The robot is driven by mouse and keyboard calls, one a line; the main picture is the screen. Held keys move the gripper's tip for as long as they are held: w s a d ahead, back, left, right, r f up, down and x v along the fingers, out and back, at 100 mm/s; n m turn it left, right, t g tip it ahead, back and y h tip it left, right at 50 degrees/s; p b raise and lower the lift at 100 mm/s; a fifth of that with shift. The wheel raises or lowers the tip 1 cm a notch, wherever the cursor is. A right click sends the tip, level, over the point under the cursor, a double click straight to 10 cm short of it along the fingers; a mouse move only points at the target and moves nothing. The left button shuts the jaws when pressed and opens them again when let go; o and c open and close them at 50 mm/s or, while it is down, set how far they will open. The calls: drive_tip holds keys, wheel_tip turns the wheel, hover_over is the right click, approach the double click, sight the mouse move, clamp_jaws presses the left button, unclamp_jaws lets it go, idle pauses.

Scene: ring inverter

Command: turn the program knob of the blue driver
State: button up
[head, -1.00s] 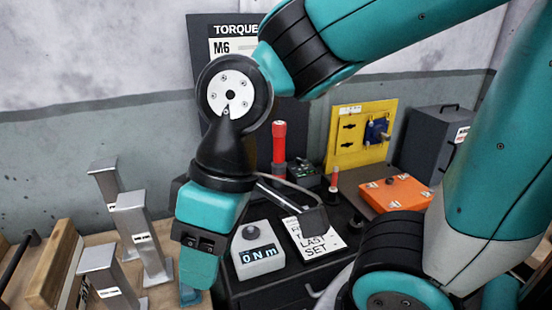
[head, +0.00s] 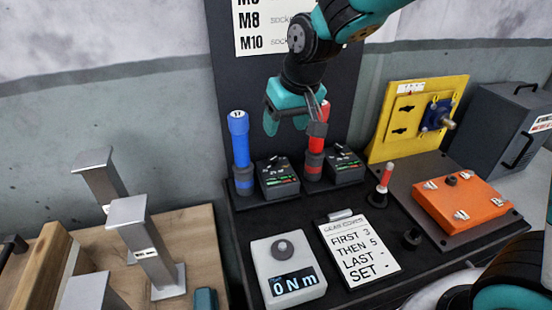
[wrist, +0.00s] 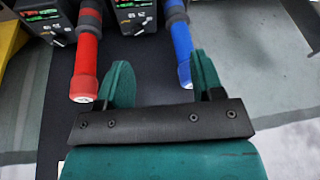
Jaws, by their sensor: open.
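The blue driver (head: 239,150) stands upright at the left back of the dark bench, marked 17 on top. Its black program box (head: 277,177) stands just right of it, with small dark controls and green and red markings; which control is the program knob is unclear. My gripper (head: 287,119) is open and empty, pointing down above the boxes, between the blue driver and the red driver (head: 315,158). In the wrist view my two fingers (wrist: 163,82) are spread, with the blue driver (wrist: 180,45) near the right finger and the black box (wrist: 132,16) beyond.
A second black box (head: 343,167) stands beside the red driver. In front are a grey meter (head: 287,268) reading 0 Nm and a note card (head: 358,250). An orange case (head: 460,205) and yellow panel (head: 385,140) are at right, metal posts (head: 145,240) at left.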

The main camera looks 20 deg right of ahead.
drive_tip(key=m+t+h, duration=0.1)
drive_tip(key=m+h, duration=0.1)
approach(274, 159)
drive_tip(key=p+x, duration=0.3)
drive_tip(key=x, duration=0.5)
drive_tip(key=shift+w+d+f+p, duration=0.1)
drive_tip(key=shift+w+f+p, duration=0.05)
drive_tip(key=shift+f+p, duration=0.2)
drive_tip(key=c, duration=0.9)
